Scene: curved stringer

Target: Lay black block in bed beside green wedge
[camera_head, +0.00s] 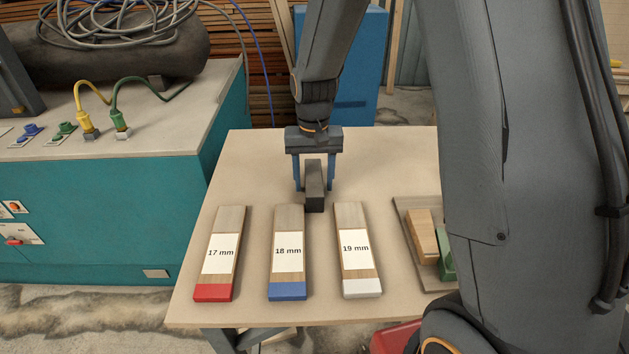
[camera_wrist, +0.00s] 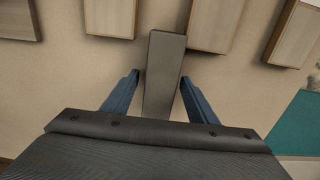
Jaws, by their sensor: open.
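The black block (camera_head: 314,185) lies lengthwise on the table behind the row of labelled wooden pieces. It also shows in the wrist view as a long dark bar (camera_wrist: 165,75). My gripper (camera_head: 314,188) is open, pointing down, with its blue fingers on either side of the block; in the wrist view a gap shows beside each finger (camera_wrist: 157,82). The green wedge (camera_head: 446,255) sits at the right, partly hidden by my arm. It is beside a wooden block (camera_head: 421,235) on a brown board (camera_head: 404,222), which may be the bed.
Wooden pieces labelled 17 mm with a red end (camera_head: 221,254), 18 mm with a blue end (camera_head: 288,252) and 19 mm with a white end (camera_head: 356,250) lie in front of the block. A teal cabinet (camera_head: 110,215) stands left of the table (camera_head: 245,165).

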